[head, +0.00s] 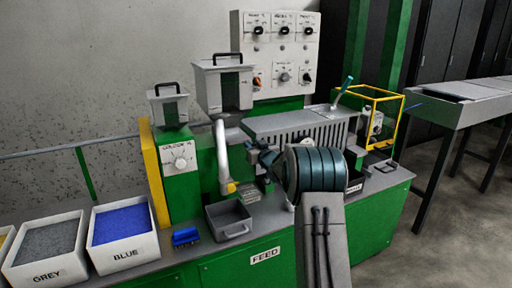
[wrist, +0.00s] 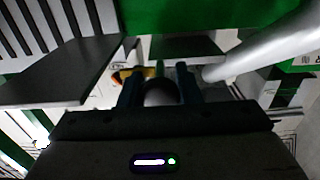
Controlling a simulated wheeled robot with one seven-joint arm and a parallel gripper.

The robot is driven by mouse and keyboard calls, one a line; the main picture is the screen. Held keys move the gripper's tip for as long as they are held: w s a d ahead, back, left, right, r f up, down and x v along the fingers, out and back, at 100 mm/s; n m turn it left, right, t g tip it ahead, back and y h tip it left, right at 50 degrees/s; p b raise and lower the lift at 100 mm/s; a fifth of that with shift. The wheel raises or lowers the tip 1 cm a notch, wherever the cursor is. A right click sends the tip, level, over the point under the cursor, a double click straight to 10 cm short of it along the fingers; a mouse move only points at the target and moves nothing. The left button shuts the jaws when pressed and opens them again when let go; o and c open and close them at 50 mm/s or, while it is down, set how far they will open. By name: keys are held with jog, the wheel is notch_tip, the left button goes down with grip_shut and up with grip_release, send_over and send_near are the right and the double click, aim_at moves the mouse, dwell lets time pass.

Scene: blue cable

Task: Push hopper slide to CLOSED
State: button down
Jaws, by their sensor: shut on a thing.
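The large grey hopper (head: 222,88) with a black handle stands on the green machine in the head view. My gripper (head: 259,158) is below and right of it, pointing left, beside the machine's throat. In the wrist view my gripper's two dark fingers (wrist: 159,88) are closed around a dark rounded knob (wrist: 160,93), which looks like the slide's handle. The slide plate itself is mostly hidden by the fingers. I cannot read any OPEN or CLOSED mark.
A pale curved pipe (head: 222,152) is left of my gripper; it also shows in the wrist view (wrist: 262,42). The slotted grey cover (head: 298,125) is to the right. A grey tray (head: 228,219) sits below. A yellow frame guard (head: 373,97) stands further right.

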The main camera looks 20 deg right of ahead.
jog(key=c, duration=1.5)
grip_release()
jog(key=shift+a+r, duration=0.15)
jog(key=o, duration=0.4)
jog(key=shift+w, duration=0.2)
jog(key=shift+o, duration=0.2)
jog(key=shift+s+d, duration=0.2)
jog(key=shift+s, duration=0.25)
jog(key=s+d+b, duration=0.1)
jog(key=s, duration=1.2)
jog(key=shift+d, duration=0.15)
